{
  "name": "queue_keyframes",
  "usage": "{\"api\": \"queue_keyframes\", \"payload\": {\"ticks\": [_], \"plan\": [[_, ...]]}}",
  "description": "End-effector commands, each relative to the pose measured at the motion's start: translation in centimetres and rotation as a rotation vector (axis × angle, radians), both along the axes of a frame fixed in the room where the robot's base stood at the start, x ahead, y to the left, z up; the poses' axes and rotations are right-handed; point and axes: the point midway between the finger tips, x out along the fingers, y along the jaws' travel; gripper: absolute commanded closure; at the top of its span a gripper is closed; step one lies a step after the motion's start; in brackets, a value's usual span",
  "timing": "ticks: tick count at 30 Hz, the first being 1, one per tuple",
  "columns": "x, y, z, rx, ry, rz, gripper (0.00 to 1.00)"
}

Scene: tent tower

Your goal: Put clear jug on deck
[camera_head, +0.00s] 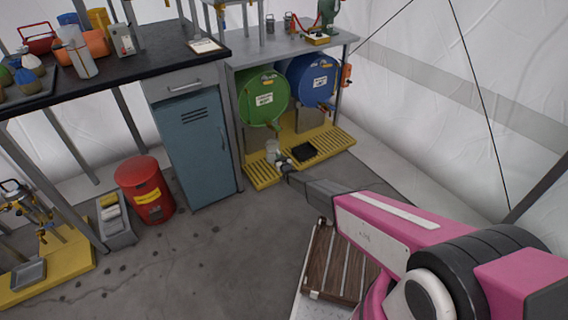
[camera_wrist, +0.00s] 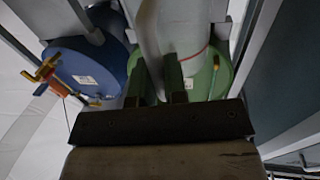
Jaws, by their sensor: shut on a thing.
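The clear jug (camera_head: 271,147) is a small pale, see-through vessel at the tip of my gripper (camera_head: 281,163), in front of the green drum. In the wrist view, my gripper (camera_wrist: 160,84) has its two dark fingers closed about a pale upright strip, which looks like the jug's handle. The pale jug body (camera_wrist: 184,28) stands beyond the fingers. A yellow slatted deck (camera_head: 340,138) lies on the floor under the drums; the jug shows over its left part. I cannot tell whether the jug touches the deck.
A green drum (camera_head: 263,97) and a blue drum (camera_head: 312,80) with taps stand close behind the jug. A dark block (camera_head: 303,152) lies on the deck. A blue cabinet (camera_head: 195,150) and red bin (camera_head: 146,189) are left. A brown slatted platform (camera_head: 340,265) lies below my arm.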

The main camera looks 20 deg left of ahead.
Motion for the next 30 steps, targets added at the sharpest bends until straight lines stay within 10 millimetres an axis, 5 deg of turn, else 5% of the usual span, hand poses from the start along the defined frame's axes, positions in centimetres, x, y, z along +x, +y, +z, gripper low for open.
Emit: {"api": "queue_keyframes", "payload": {"ticks": [7, 20, 30], "plan": [[2.6, -1.7, -1.8, 0.002, -0.001, 0.000, 1.00], [2.8, -1.9, -5.9, 0.001, 0.001, 0.000, 1.00], [2.7, -1.9, -6.1, 0.001, 0.000, 0.000, 1.00]]}}
